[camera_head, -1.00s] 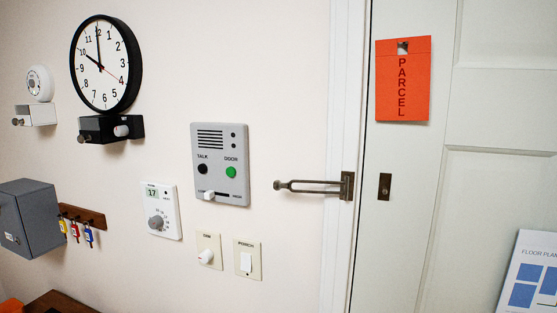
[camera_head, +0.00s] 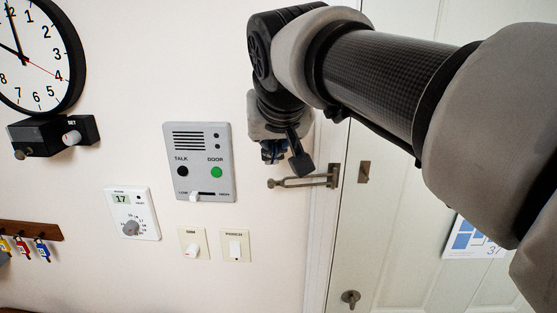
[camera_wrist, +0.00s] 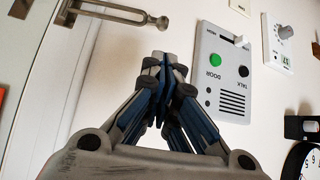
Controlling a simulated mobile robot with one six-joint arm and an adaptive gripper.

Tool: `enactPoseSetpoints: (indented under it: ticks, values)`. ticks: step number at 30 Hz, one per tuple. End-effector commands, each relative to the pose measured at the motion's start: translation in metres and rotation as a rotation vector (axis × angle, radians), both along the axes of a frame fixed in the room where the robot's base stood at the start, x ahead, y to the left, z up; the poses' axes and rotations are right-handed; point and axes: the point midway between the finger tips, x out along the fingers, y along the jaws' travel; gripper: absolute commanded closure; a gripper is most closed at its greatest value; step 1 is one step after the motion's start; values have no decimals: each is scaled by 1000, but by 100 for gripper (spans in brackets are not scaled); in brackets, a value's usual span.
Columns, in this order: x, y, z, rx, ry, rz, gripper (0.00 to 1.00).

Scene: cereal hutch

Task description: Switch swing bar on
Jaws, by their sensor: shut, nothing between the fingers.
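The swing bar (camera_head: 300,182) is a dark metal loop with a knobbed end, mounted on the door frame. It points left over the wall, away from the door. A small dark plate (camera_head: 364,172) sits on the white door to its right. My gripper (camera_head: 273,156) is just above the knobbed end in the head view, partly hidden by my arm. In the wrist view my gripper (camera_wrist: 166,62) is shut and empty. The swing bar (camera_wrist: 118,11) shows there at the upper left, apart from the fingertips, its knob nearest them.
A grey intercom (camera_head: 198,162) is on the wall left of my gripper. A door knob (camera_head: 350,298) is low on the door.

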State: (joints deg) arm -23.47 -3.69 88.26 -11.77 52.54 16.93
Motion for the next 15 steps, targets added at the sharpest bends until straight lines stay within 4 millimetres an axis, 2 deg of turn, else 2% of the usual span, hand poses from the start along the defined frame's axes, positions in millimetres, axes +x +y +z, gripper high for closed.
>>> enactPoseSetpoints:
  ticks: [8,15]
  values:
    - [7,1,-8,-1,2,-1,100]
    - [36,6,-40,-2,5,-1,100]
